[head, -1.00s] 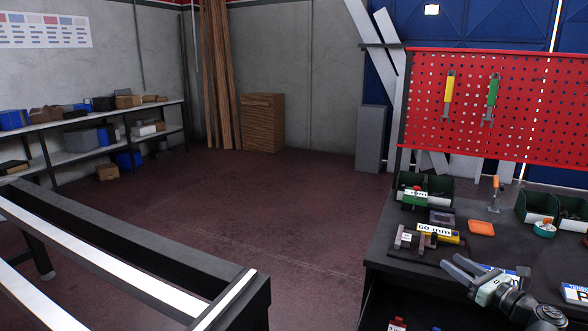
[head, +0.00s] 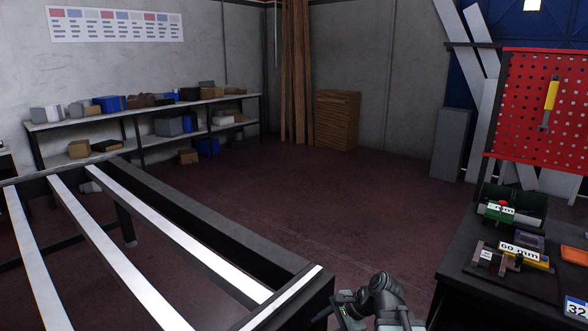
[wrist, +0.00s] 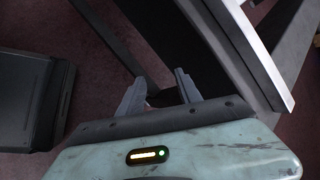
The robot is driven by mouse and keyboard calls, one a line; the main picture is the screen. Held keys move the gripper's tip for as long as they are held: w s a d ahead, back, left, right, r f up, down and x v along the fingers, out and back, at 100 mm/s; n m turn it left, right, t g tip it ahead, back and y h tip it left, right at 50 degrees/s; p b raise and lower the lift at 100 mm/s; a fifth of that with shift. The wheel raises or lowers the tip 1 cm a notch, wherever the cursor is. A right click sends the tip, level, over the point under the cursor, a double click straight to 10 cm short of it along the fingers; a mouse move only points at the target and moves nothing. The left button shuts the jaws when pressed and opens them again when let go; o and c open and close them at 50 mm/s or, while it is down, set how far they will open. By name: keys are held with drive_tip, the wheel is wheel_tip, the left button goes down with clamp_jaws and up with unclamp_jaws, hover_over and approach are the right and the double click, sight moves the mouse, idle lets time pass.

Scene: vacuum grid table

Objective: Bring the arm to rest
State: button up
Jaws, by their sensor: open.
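My arm shows at the bottom of the head view, folded low, with my gripper (head: 328,316) by the near corner of the slatted table (head: 235,252). In the wrist view my gripper (wrist: 158,92) has its two fingers apart, with nothing held between them. Behind the fingers I see the dark red floor and a dark frame. A white-topped slat of the table (wrist: 238,45) runs close by on the right of the wrist view. The fingertips are mostly hidden in the head view.
The dark workbench (head: 455,262) stands to the right, with a yellow 60 mm block (head: 525,255), a green bin (head: 512,206) and other items. A red pegboard (head: 530,125) rises behind it. A shelf (head: 90,120) lines the left wall. The floor (head: 290,205) between is clear.

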drive_tip(key=s+d+f+n+g+h, duration=0.2)
drive_tip(key=s+d+f+n+h, duration=0.4)
drive_tip(key=d+n, duration=0.4)
wheel_tip(320, 180, up, 17)
drive_tip(key=a+n+h+p, duration=0.1)
drive_tip(key=n+p, duration=0.1)
drive_tip(key=p, duration=1.3)
drive_tip(key=shift+w+a+f+n+p, duration=0.15)
drive_tip(key=shift+w+a+n+p, duration=0.15)
drive_tip(key=shift+w+n+p, duration=0.15)
